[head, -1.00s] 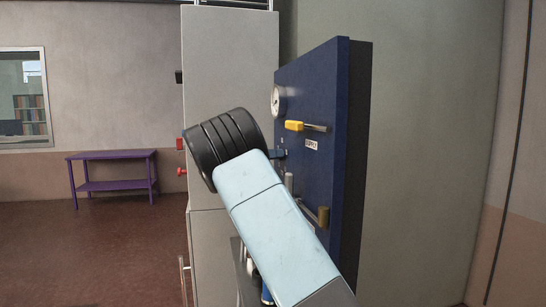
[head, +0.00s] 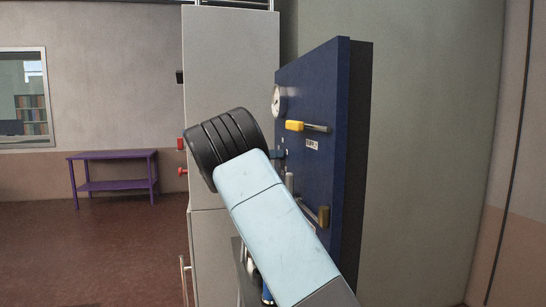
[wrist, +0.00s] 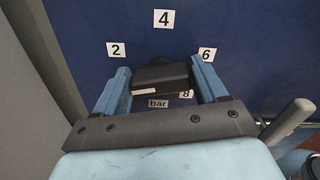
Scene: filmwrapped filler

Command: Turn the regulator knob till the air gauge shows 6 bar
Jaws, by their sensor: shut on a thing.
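In the wrist view a dark knob (wrist: 160,76) sits on the blue panel, between the two light-blue fingers of my gripper (wrist: 162,80). My gripper is shut on it. The knob carries a short pale mark on its near left edge. Number plates 2 (wrist: 116,49), 4 (wrist: 163,18), 6 (wrist: 207,54) and 8 (wrist: 186,94) ring it, with a "bar" plate (wrist: 158,103) below. The air gauge (head: 278,101) is on the panel's upper part in the head view, seen edge-on; its reading is too small to tell. My arm hides the knob there.
The blue panel (head: 310,90) also bears a yellow-handled lever (head: 295,126) and a lower lever with a brownish grip (head: 323,216). A grey bar (wrist: 290,120) stands close to my gripper's right. A grey cabinet (head: 230,80) is left of the panel.

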